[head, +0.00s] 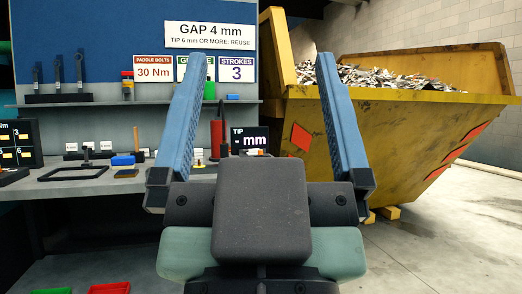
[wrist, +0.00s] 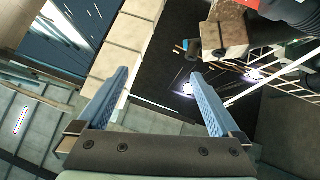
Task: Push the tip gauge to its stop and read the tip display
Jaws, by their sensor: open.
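The tip display (head: 250,141) is a dark screen on the bench, reading "TIP - mm" with no number. It stands between my fingers in the head view, farther off. My gripper (head: 257,75) is raised in front of the bench with its two blue fingers wide apart and nothing between them. It also shows open and empty in the wrist view (wrist: 160,90). A small orange and white piece (head: 256,153) lies just below the display, partly hidden by my gripper body. I cannot tell which part is the tip gauge.
A yellow skip (head: 400,125) full of shredded scrap stands at the right. The grey bench (head: 70,187) carries a black frame (head: 74,173), a blue block (head: 123,160) and a red cylinder (head: 215,138). A sign (head: 210,35) reads "GAP 4 mm". Red and green trays (head: 109,288) lie low at the left.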

